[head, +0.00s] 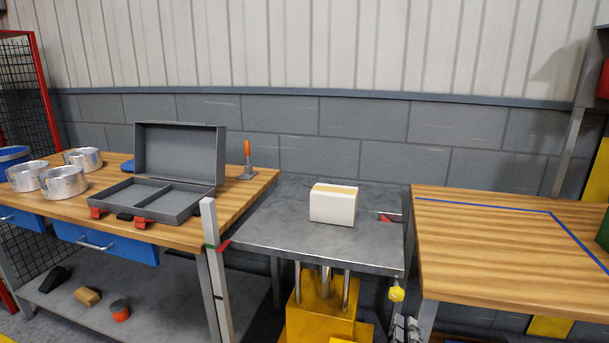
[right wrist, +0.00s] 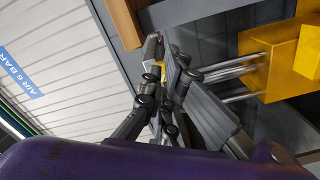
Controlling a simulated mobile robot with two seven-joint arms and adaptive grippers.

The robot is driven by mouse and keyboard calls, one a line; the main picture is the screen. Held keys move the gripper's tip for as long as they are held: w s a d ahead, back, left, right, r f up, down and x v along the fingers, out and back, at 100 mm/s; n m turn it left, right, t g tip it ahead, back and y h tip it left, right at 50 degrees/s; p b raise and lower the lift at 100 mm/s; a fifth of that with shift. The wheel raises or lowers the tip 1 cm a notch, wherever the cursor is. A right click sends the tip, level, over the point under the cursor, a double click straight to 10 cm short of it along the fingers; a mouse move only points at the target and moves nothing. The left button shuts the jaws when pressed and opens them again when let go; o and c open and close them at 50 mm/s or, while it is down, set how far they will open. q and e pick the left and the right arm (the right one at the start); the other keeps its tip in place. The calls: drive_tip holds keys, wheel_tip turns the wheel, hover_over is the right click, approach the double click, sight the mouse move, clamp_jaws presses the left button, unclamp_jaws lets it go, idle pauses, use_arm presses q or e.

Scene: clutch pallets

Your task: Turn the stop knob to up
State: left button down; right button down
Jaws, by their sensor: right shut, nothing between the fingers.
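The stop knob is the small yellow knob (head: 397,294) below the right front edge of the metal lift table (head: 290,240). A bit of yellow, likely the same knob, shows by the fingertips in the right wrist view (right wrist: 158,68). My right gripper (head: 405,322) is just below the knob in the head view, pointing up at it, with its fingers shut and nothing between them. I cannot tell whether the fingertips touch the knob. The knob's marking is too small to read. My left gripper is not in view.
A white box (head: 332,205) stands on the lift table, above a yellow base (head: 320,315). An upright grey post (head: 217,285) stands at its left. The left bench (head: 190,235) holds an open grey case (head: 180,155) and metal rings. The right bench (head: 500,250) is mostly clear.

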drive_tip(key=x, duration=0.6)
drive_tip(key=shift+w+d, duration=0.15)
drive_tip(key=shift+w, duration=0.05)
